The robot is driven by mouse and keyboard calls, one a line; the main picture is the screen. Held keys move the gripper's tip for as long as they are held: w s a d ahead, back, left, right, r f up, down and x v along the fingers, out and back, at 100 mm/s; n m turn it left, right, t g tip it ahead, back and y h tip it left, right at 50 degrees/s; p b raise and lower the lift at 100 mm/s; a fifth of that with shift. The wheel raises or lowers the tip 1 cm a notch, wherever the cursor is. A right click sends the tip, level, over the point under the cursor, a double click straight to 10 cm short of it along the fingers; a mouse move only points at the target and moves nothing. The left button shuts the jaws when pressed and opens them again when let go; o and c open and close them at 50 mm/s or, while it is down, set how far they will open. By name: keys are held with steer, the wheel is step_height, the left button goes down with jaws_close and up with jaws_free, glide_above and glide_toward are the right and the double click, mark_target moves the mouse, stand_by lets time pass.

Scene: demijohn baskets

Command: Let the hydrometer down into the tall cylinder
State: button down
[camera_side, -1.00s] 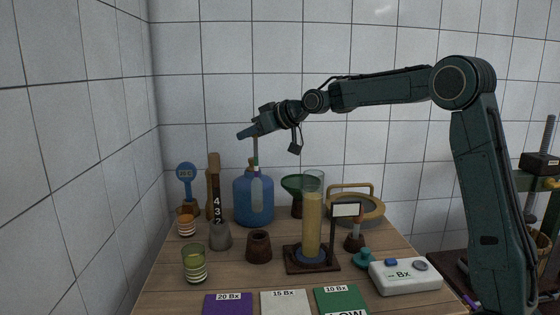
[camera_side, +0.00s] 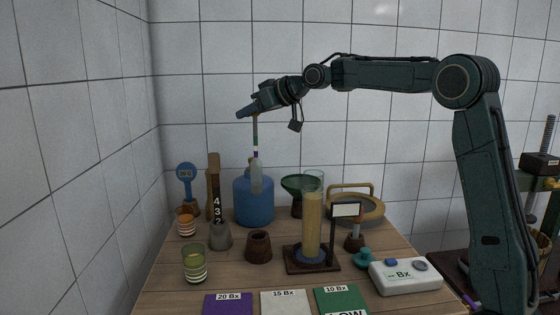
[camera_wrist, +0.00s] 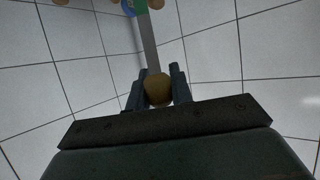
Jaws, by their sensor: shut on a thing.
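My gripper (camera_side: 253,111) is high at the back left, shut on the top of the hydrometer (camera_side: 256,178). The hydrometer hangs near upright, with a thin stem with coloured bands and a wide pale grey bulb. Its bulb shows in front of the blue demijohn. In the wrist view my gripper (camera_wrist: 159,87) has its two fingers around a tan rounded knob, with a pale grey strip beyond it. The tall cylinder (camera_side: 312,225) stands upright to the right and lower, clear at the top and filled with amber liquid. The hydrometer is apart from it.
The cylinder stands on a dark square base (camera_side: 328,266), beside a post with a white sign (camera_side: 346,210). The blue demijohn (camera_side: 254,208), a green funnel (camera_side: 292,183) and a handled basket (camera_side: 366,212) are behind. Cups, a white Bx meter (camera_side: 405,278) and coloured cards are in front.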

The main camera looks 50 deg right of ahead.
steer(key=shift+r, duration=6.65)
steer(key=s+d, duration=0.9)
steer(key=s, duration=0.4)
steer(key=shift+w+a+f, duration=0.1)
steer(key=shift+a+f, duration=0.05)
steer(key=shift+f, duration=1.1)
steer(key=shift+a+f, duration=0.15)
steer(key=shift+f, duration=1.15)
